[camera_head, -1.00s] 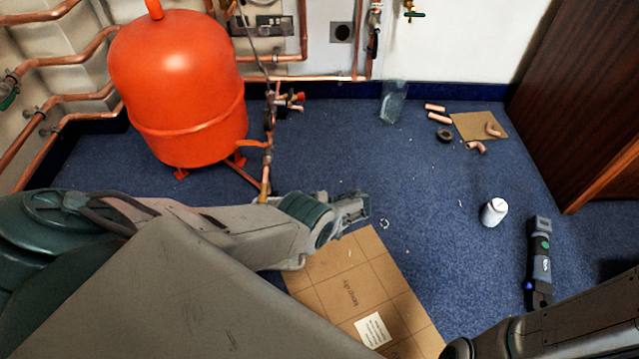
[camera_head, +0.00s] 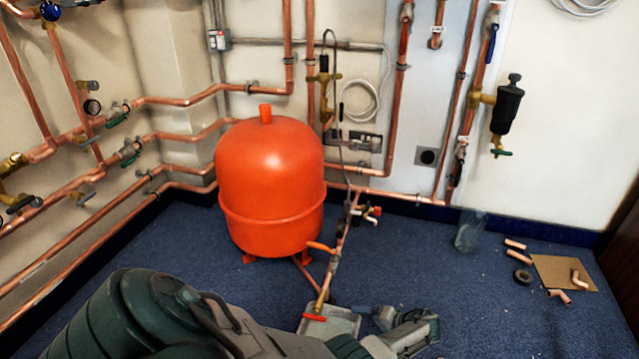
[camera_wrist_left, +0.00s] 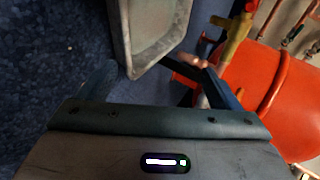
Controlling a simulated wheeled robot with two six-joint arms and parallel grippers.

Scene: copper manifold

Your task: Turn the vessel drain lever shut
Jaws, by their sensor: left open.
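The orange-red vessel (camera_head: 270,190) stands on the blue floor; it is at the right of the left wrist view (camera_wrist_left: 280,100). A thin copper pipe drops from its right side to a brass fitting, with a red lever (camera_head: 315,317) at its lower end, above a grey tray (camera_head: 343,322). A red piece, probably this lever (camera_wrist_left: 183,68), shows in the left wrist view by the right-hand finger; contact cannot be told. My left gripper (camera_head: 372,314) is open beside the tray's right side. In the wrist view its fingers (camera_wrist_left: 150,75) are apart, the tray's corner between and beyond them.
Copper pipes (camera_head: 190,145) with several valves line the left and back walls. A small red-handled valve (camera_head: 372,212) sits on the pipe behind the lever. Pipe pieces (camera_head: 515,243) and a cardboard square (camera_head: 563,272) lie at the right.

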